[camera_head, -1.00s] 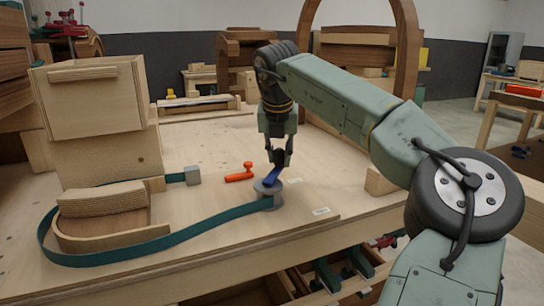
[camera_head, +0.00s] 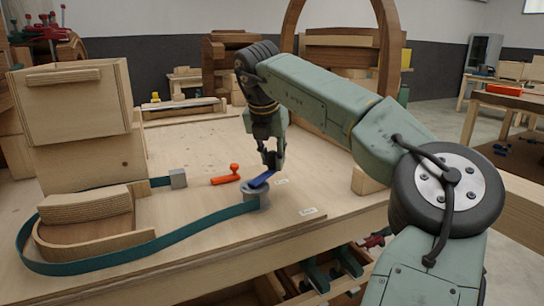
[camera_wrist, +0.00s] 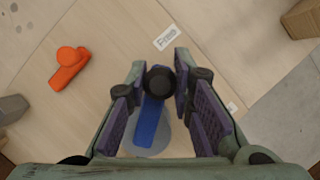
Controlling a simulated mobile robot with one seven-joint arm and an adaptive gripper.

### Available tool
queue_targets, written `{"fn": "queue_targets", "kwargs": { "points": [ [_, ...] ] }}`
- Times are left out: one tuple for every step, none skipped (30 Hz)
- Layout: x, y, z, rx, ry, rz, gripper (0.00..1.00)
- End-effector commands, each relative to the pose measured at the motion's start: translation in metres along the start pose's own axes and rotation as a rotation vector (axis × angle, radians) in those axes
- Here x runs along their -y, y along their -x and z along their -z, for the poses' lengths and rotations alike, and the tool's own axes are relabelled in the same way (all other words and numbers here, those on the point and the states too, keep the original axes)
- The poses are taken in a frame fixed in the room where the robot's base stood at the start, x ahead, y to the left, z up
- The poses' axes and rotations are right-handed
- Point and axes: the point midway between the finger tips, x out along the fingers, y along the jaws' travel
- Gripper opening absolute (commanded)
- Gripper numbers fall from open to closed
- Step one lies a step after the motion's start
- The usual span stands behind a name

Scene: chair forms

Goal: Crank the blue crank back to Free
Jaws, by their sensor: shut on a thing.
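The blue crank (camera_head: 262,180) sits on a grey round drum (camera_head: 256,196) on the workbench. A teal strap (camera_head: 150,247) runs from the drum around curved wooden pieces. In the wrist view the crank's blue arm (camera_wrist: 150,122) runs up from the drum to a dark knob (camera_wrist: 160,80) between the fingers. My gripper (camera_head: 272,162) is shut on this knob; it also shows in the wrist view (camera_wrist: 158,90). The "Free" label (camera_wrist: 165,38) lies on the bench just beyond the knob. The crank's pivot is partly hidden in the wrist view.
An orange lever-like piece (camera_head: 226,176) lies left of the crank. A grey block (camera_head: 178,178) holds the strap's other end. Stacked wooden boxes (camera_head: 75,100) stand at the left. A second label (camera_head: 307,211) lies near the bench's front edge.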

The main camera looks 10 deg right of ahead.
Motion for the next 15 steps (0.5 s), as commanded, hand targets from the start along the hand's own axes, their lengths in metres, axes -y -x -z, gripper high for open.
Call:
{"fn": "queue_targets", "kwargs": {
  "points": [
    [-0.0001,0.0001,-0.0004,0.001,-0.001,-0.001,0.22],
    [-0.0001,0.0001,-0.0004,0.001,-0.001,-0.001,0.24],
    [-0.0001,0.0001,-0.0004,0.001,0.000,-0.001,0.27],
    [-0.0001,0.0001,-0.0004,0.001,0.000,-0.001,0.29],
    [-0.0001,0.0001,-0.0003,0.001,0.000,-0.001,0.31],
    [-0.0001,0.0001,-0.0003,0.001,0.000,-0.001,0.33],
    [-0.0001,0.0001,-0.0003,0.001,0.000,-0.001,0.35],
    [-0.0001,0.0001,-0.0003,0.001,0.000,-0.001,0.37],
    [-0.0001,0.0000,-0.0002,0.001,0.000,-0.001,0.40],
    [-0.0001,0.0000,-0.0002,0.001,0.001,-0.001,0.42],
    [-0.0001,0.0000,-0.0002,0.001,0.001,-0.001,0.43],
    [-0.0001,0.0000,-0.0002,0.001,0.001,-0.001,0.43],
    [-0.0001,0.0000,-0.0002,0.001,0.001,-0.001,0.43],
    [-0.0001,0.0000,-0.0002,0.001,0.001,-0.001,0.43],
    [-0.0001,0.0000,-0.0001,0.000,0.001,-0.001,0.43]
  ]
}}
